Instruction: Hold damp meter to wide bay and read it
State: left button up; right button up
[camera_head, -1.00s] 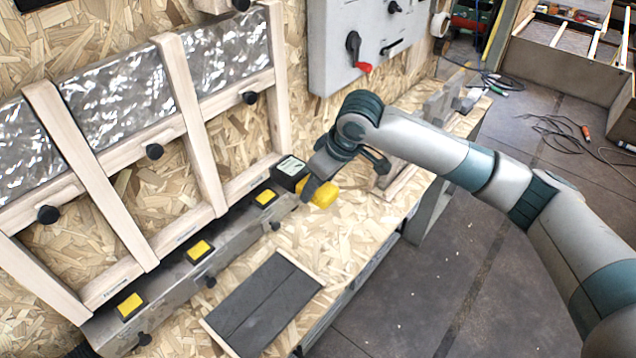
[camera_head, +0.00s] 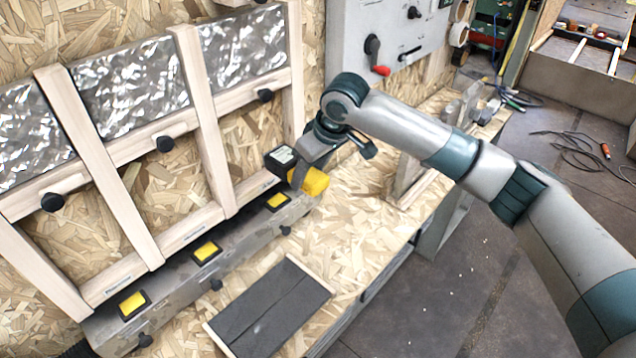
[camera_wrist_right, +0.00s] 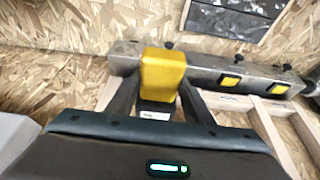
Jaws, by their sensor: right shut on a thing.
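My right gripper (camera_head: 306,172) is shut on the damp meter (camera_head: 316,182), a yellow body with a black end and a small pale display (camera_head: 283,155). It holds the meter above the right end of the grey sill rail, close to the rightmost bay of the wooden frame. In the right wrist view the yellow meter (camera_wrist_right: 162,76) sits between the two dark fingers. The reading is too small to make out. The wooden frame (camera_head: 205,125) has several bays with crinkled foil panels (camera_head: 130,85) on top and chipboard below. Which bay is widest is hard to tell. My left gripper is not in view.
The grey rail (camera_head: 180,285) carries several yellow-and-black blocks (camera_head: 207,252) and black knobs. A dark panel (camera_head: 270,310) lies on the chipboard bench. A grey box with a red-handled switch (camera_head: 380,70) hangs on the wall at upper right.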

aim_at(288, 156)
jog(key=shift+w+a+f, duration=0.1)
jog(key=shift+w+a, duration=0.25)
jog(key=shift+a, duration=0.05)
jog(key=shift+w+a+r, duration=0.2)
jog(key=shift+w+a, duration=0.4)
jog(key=shift+w+a+f+p, duration=0.1)
jog(key=shift+w+a+p, duration=0.35)
jog(key=shift+w+a, duration=0.9)
jog(key=shift+w+a, duration=0.15)
jog(key=shift+p, duration=0.55)
dwell(0.6)
